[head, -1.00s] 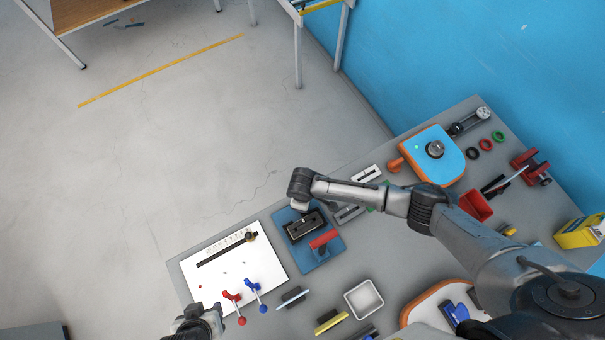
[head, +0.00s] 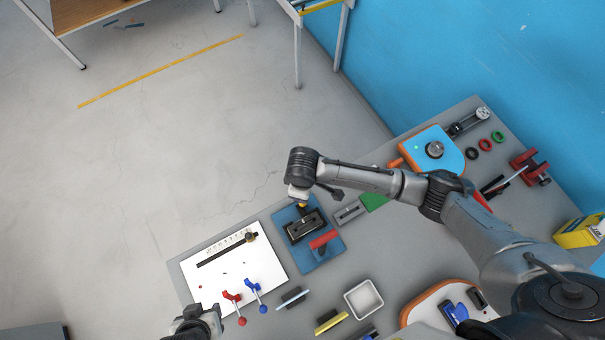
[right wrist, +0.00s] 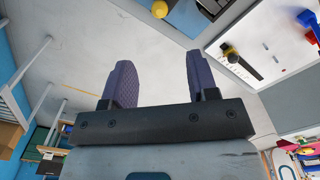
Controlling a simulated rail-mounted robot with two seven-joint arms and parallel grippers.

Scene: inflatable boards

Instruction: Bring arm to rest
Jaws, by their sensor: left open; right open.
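My right arm reaches in from the right in the head view, its wrist above the blue board (head: 322,253). In the right wrist view my right gripper (right wrist: 158,62) is open, with nothing between its two dark purple fingers and floor behind them. In the head view its fingertips are hidden below the wrist. A black block (head: 305,227) sits on the blue board, with a small brass knob (head: 303,205) at its far end, apart from the fingers in the right wrist view. My left gripper (head: 200,322) is open at the bottom edge, near the white board (head: 218,283).
The grey table (head: 225,240) also holds red and blue levers (head: 254,290), a white tray (head: 363,299), a red-handled piece (head: 323,239), and an orange-rimmed blue board (head: 440,160) with a dial. The blue wall (head: 480,50) stands behind. Open floor (head: 150,170) lies left.

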